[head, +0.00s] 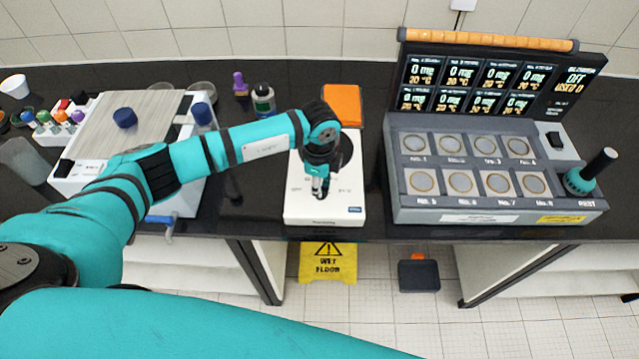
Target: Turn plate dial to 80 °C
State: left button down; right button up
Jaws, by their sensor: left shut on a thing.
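A white hot plate (324,210) with a dark round top stands on the black bench near its front edge, at the middle of the head view. My left gripper (320,190) points down over the plate's front panel. It is shut on the plate dial, which the fingers mostly hide. Small printed marks show on the panel either side of the fingers, too small to read. The dial's setting cannot be read. My right gripper is not in view.
An orange block (342,104) lies behind the hot plate. A grey multi-cell instrument (492,213) with screens stands to the right. A steel-topped white device (125,110) stands left, beneath my arm. A dark bottle (263,100) and purple-capped vial (240,84) stand behind my arm.

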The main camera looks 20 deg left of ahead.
pick_arm(q)
jog(key=m+b, duration=0.4)
jog(key=m, duration=0.1)
jog(key=shift+w+f+b, duration=0.15)
jog(key=shift+f+b, duration=0.05)
jog(key=shift+b, duration=0.2)
jog(key=m+b, duration=0.9)
jog(key=shift+w+d, duration=0.1)
jog(key=m+b, duration=0.9)
jog(key=shift+d, duration=0.15)
jog(key=m+b, duration=0.3)
jog(key=shift+r+m, duration=0.15)
jog(key=shift+m, duration=0.15)
jog(key=shift+r+m+b, duration=0.15)
jog(key=shift+m+b, duration=0.85)
jog(key=shift+m, duration=0.7)
jog(key=c, duration=1.3)
grip_release()
